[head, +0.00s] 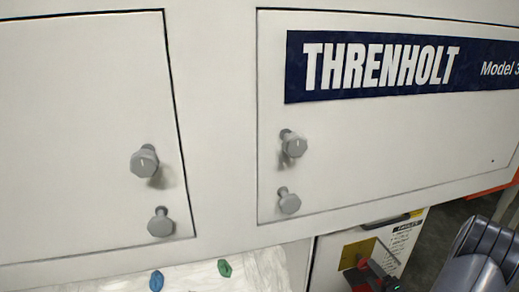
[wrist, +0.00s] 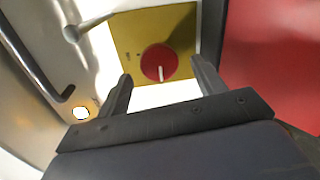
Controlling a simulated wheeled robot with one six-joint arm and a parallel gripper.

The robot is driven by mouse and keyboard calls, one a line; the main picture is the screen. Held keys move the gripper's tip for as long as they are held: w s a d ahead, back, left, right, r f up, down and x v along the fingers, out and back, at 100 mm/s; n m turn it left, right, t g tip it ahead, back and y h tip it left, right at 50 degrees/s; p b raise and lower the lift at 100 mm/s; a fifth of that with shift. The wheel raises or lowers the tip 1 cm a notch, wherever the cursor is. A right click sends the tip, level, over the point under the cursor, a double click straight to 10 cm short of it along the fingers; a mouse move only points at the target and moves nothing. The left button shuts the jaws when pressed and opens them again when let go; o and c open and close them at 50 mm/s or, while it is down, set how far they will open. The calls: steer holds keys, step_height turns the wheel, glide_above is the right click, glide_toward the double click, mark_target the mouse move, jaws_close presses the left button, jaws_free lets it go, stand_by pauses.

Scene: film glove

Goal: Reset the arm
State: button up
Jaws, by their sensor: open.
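My gripper (wrist: 162,92) is open in the wrist view, its two dark fingers apart with nothing held between them. Beyond the fingertips is a red round knob (wrist: 158,62) with a white mark on a yellow plate (wrist: 185,25). I cannot tell the gap between fingertips and knob. In the head view the dark gripper (head: 368,276) shows at the bottom, in front of the yellow plate (head: 356,254) on a white box. Part of my grey arm shows at the lower right.
A large white machine with a THRENHOLT sign (head: 385,65) fills the head view. Grey knobs (head: 145,161) stick out of its panels. Clear plastic film (head: 205,274) lies below. In the wrist view a dark bar handle (wrist: 40,65) is at left and a red surface (wrist: 270,60) at right.

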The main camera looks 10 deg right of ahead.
mark_target(367, 266)
steer(key=w, duration=0.2)
steer(key=w+b, duration=0.1)
steer(key=w, duration=0.2)
steer(key=shift+a+f, duration=0.15)
steer(key=shift+s, duration=0.1)
